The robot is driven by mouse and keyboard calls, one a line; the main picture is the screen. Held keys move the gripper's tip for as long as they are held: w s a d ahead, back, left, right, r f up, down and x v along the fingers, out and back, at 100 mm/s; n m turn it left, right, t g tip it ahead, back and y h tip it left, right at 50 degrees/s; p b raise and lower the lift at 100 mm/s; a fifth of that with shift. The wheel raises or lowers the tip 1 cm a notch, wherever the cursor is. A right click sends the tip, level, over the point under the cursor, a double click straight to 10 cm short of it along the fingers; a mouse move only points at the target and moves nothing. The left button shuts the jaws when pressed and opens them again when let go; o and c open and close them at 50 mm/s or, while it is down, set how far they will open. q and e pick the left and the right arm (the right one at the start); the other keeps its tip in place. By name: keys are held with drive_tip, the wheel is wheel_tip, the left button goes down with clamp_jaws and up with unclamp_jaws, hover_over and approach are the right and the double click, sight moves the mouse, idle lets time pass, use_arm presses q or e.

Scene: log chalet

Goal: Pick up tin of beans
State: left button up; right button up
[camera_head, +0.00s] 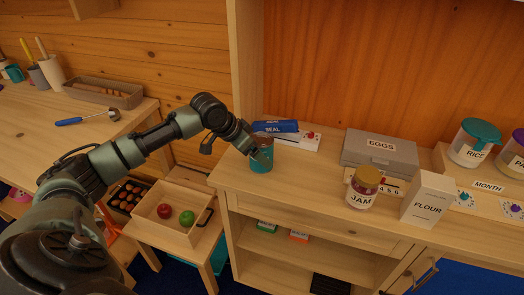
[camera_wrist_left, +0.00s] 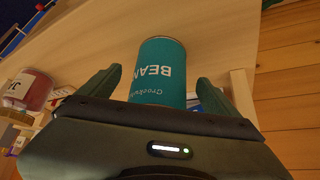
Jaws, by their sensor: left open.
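The tin of beans (camera_wrist_left: 163,62) is a teal can with "BEANS" on its label, upside down in the left wrist view. In the head view the tin (camera_head: 261,164) stands at the left end of the wooden counter, partly hidden by my left arm. My left gripper (camera_wrist_left: 158,80) is open, with one finger on each side of the tin. Gaps show between both fingers and the tin in the left wrist view. In the head view my left gripper (camera_head: 262,154) is at the tin. My right gripper is not in view.
A blue box (camera_head: 276,126) lies just behind the tin. A grey egg box (camera_head: 380,152), a jam jar (camera_head: 362,190) and a flour box (camera_head: 428,198) stand to the right. A wooden crate (camera_head: 174,229) with two fruits is below left. Counter front is clear.

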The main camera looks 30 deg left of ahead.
use_arm(q)
drive_tip(key=x, duration=0.3)
drive_tip(key=shift+w+d+r+p, duration=0.15)
drive_tip(key=shift+w+p, duration=0.15)
drive_tip(key=shift+p, duration=0.05)
drive_tip(key=shift+w+d+f, duration=0.1)
drive_tip(key=shift+w+f, duration=0.25)
drive_tip(key=shift+f, duration=0.3)
drive_tip(key=c, duration=1.8)
drive_tip(key=shift+r, duration=0.1)
clamp_jaws()
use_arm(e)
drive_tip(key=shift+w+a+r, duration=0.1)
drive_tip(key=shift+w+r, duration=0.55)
